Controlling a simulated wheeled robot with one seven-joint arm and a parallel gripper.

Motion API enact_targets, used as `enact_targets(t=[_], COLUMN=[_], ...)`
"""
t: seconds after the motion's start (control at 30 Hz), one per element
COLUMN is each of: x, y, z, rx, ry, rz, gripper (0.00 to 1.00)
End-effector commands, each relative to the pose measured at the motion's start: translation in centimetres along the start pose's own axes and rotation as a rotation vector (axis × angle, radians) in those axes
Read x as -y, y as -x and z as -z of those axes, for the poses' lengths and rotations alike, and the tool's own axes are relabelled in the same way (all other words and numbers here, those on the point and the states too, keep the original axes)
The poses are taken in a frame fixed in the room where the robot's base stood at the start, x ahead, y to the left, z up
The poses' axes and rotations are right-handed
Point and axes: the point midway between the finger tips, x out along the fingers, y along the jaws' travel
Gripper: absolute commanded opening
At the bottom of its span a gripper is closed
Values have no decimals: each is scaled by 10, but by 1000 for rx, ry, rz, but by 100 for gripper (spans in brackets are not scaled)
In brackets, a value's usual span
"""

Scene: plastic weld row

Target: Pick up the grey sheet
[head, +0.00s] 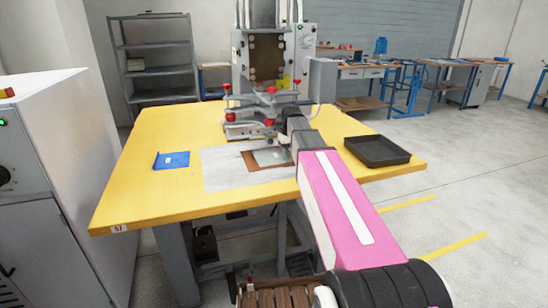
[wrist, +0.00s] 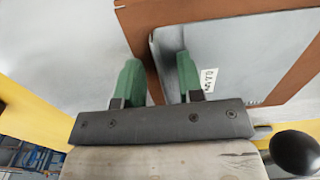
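The grey sheet (head: 267,157) lies flat on a brown board (head: 252,165) on the yellow table. In the wrist view the grey sheet (wrist: 245,45) has a small white label with dark marks. A strip of the brown board (wrist: 142,40) shows along its left edge. My gripper (wrist: 158,60) is open, with a clear gap between its two green fingers. Whether the fingers touch the sheet cannot be told. In the head view my arm partly hides the sheet's right side.
A pale mat (head: 222,175) lies under the board on the yellow table (head: 150,205). A blue tray (head: 172,160) is at the left and a black tray (head: 377,151) at the right. A machine with red-knobbed clamps (head: 250,110) stands behind the sheet.

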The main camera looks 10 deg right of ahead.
Motion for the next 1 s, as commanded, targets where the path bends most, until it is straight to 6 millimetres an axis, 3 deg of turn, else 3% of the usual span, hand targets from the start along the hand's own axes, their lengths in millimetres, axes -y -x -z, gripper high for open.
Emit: enact_targets(t=[0.07,0.17,0.2,0.73,1.0], x=[0,0,0,0,0], y=[0,0,0,4,23], z=[0,0,0,0,0], rx=[0,0,0,0,-2], ry=[0,0,0,0,0], rz=[0,0,0,0,0], gripper=[35,6,0,0,0])
